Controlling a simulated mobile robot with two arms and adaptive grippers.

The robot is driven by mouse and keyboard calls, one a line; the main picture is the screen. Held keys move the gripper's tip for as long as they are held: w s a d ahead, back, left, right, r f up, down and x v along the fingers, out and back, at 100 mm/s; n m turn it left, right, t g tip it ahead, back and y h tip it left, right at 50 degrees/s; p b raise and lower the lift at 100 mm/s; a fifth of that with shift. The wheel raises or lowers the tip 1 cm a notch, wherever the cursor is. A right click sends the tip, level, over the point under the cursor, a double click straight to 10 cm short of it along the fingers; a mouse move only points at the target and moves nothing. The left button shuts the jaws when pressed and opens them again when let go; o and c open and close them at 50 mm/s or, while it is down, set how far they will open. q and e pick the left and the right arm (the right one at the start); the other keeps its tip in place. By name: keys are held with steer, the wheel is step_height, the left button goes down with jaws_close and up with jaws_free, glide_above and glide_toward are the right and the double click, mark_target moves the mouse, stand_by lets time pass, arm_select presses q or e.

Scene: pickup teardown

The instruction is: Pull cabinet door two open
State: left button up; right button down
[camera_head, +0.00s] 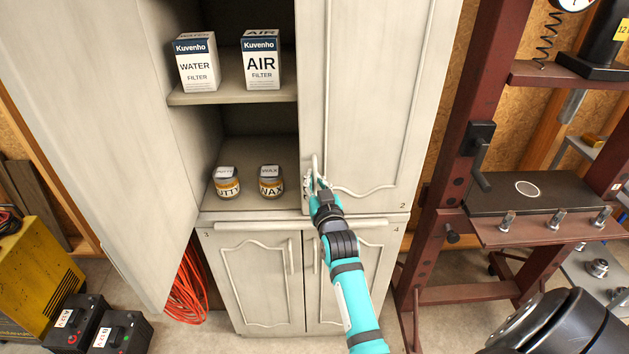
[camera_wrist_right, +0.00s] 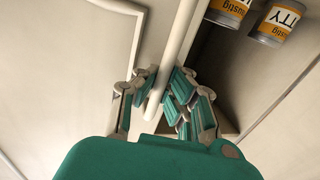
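Cabinet door two (camera_head: 375,110) is the pale upper right door with a "2" in its lower corner. It looks flush with the cabinet front. Its vertical bar handle (camera_head: 315,166) is near the lower left edge; it also shows in the right wrist view (camera_wrist_right: 179,40). My right gripper (camera_head: 318,188) is at the handle's lower part. In the right wrist view the fingers (camera_wrist_right: 163,88) lie on both sides of the bar, close against it, and look shut on it. My left gripper is not in view.
Upper left door (camera_head: 110,120) stands wide open. Filter boxes (camera_head: 197,62) and small jars (camera_head: 270,181) stand on the shelves beside door two. Lower doors (camera_head: 262,280) are shut. A dark red press frame (camera_head: 465,130) stands close on the right.

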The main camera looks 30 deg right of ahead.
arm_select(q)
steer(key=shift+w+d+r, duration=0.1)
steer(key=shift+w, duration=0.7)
arm_select(e)
steer(key=shift+s, duration=0.1)
